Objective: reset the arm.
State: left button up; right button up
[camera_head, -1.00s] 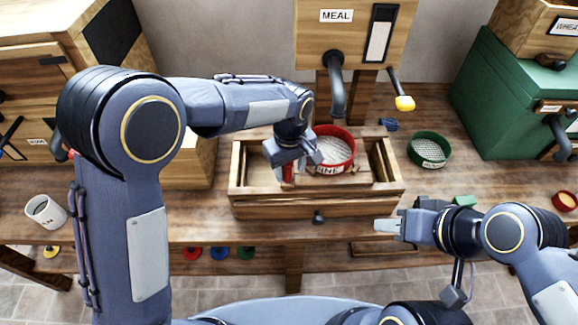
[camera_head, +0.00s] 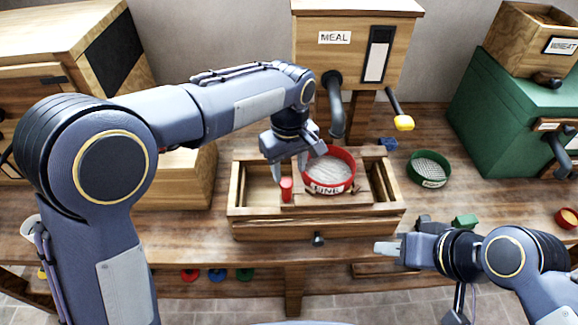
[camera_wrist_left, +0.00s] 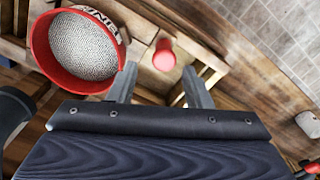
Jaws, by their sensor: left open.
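My left gripper (camera_head: 292,160) is open and empty, pointing down above a wooden box (camera_head: 250,212) on the bench. Just below its fingers stands a small upright red handle (camera_head: 286,188). In the left wrist view, the handle (camera_wrist_left: 164,56) shows between and beyond the two spread fingertips (camera_wrist_left: 158,80), apart from them. Right of it sits a red round sieve labelled FINE (camera_head: 331,172) on the box; it also shows in the left wrist view (camera_wrist_left: 84,46). My right gripper (camera_head: 388,248) is over the bench's front edge; its finger gap is not clear.
A green sieve (camera_head: 429,169) and green chest (camera_head: 510,105) are to the right. A small green block (camera_head: 465,221) lies near my right gripper.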

pick_arm(q)
jog(key=shift+a, duration=0.1)
jog(key=s+a+r+h, duration=0.1)
jog(key=s+a+r, duration=0.1)
jog(key=a, duration=0.4)
jog(key=s+a+r+h, duration=0.1)
jog(key=a+r, duration=0.1)
jog(key=a, duration=0.3)
jog(key=s+a+f+m+t+h, duration=0.1)
jog(key=s+a+t, duration=0.1)
jog(key=s+a, duration=0.4)
jog(key=s+a+f+m+t, duration=0.1)
jog(key=s+a+m+t, duration=0.1)
jog(key=s+a, duration=0.5)
jog(key=s+t, duration=0.1)
jog(key=s, duration=0.4)
jog(key=shift+s+f+t+h, duration=0.25)
jog(key=shift+f+t+h, duration=0.05)
jog(key=shift+h, duration=0.1)
